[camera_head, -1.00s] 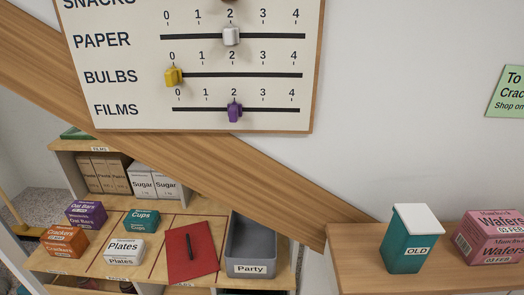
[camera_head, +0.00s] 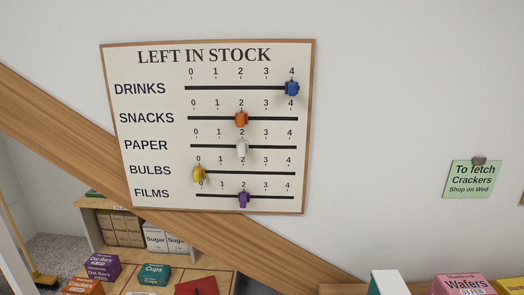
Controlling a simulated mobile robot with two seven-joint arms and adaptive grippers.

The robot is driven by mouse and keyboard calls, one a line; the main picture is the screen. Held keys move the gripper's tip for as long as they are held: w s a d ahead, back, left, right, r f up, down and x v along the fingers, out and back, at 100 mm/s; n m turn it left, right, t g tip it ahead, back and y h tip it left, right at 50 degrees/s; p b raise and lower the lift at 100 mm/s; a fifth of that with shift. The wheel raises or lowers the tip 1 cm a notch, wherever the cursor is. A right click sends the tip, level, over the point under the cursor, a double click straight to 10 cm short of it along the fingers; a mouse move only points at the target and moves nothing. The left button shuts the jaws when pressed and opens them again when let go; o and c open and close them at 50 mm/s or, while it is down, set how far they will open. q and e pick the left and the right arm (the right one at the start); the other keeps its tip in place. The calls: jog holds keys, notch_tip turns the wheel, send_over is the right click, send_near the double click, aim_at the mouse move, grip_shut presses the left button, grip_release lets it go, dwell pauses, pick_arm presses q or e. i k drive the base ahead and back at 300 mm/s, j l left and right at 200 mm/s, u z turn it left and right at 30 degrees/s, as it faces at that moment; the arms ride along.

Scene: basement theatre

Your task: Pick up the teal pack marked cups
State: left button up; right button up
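The teal pack marked Cups (camera_head: 153,275) sits on the wooden shelf top at the lower left of the head view. It stands to the right of the purple Oat Bars box (camera_head: 103,267) and behind the spot where the lower picture edge cuts off the shelf. Neither of my grippers shows in this view.
A stock board (camera_head: 215,180) hangs on the wall above a sloping wooden beam (camera_head: 60,108). An orange Crackers box (camera_head: 83,287) and a red item (camera_head: 196,288) are partly cut off. Sugar packs (camera_head: 155,238) stand behind. A pink Wafers box (camera_head: 462,285) is at right.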

aim_at(150, 274)
jog(key=j, duration=1.25)
jog(key=k, duration=0.05)
